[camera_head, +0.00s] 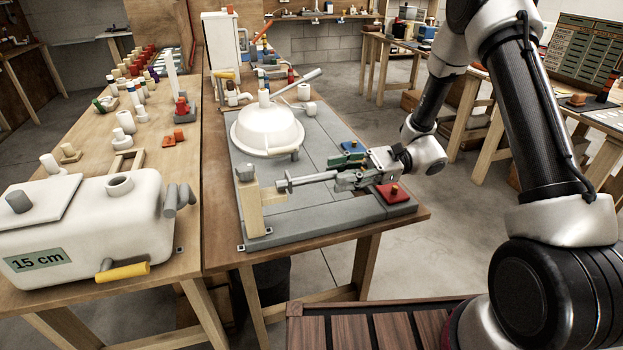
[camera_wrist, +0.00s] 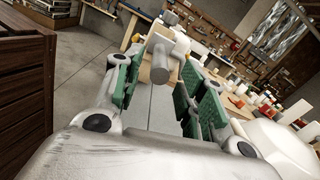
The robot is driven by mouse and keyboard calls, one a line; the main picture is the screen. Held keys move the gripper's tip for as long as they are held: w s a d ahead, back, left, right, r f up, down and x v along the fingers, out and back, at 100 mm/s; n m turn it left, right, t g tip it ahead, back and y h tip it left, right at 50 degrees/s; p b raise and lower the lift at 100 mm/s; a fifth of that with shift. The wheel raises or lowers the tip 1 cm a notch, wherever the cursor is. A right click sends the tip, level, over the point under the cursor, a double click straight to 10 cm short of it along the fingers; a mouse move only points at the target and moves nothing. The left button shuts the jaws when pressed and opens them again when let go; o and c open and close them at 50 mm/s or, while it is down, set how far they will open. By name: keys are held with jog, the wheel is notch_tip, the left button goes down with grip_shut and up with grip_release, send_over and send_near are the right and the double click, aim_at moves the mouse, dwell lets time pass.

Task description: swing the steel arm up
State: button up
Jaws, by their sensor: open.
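A grey steel arm (camera_head: 309,180) lies about level, running from a pale wooden post (camera_head: 250,206) toward my gripper, with a disc near the post. My gripper (camera_head: 342,172) is at the right end of this arm, pointing left to the post. In the wrist view my gripper (camera_wrist: 160,95) is open, its green pads spread apart. A grey cylindrical end (camera_wrist: 160,64) and the wooden block behind it show beyond and between the pads. I cannot tell whether the pads touch the arm.
A red block (camera_head: 393,194) and a blue block (camera_head: 352,147) sit near my gripper. A white tank (camera_head: 100,232) stands on the left table.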

aim_at(313, 179)
jog(key=x, duration=0.7)
grip_shut()
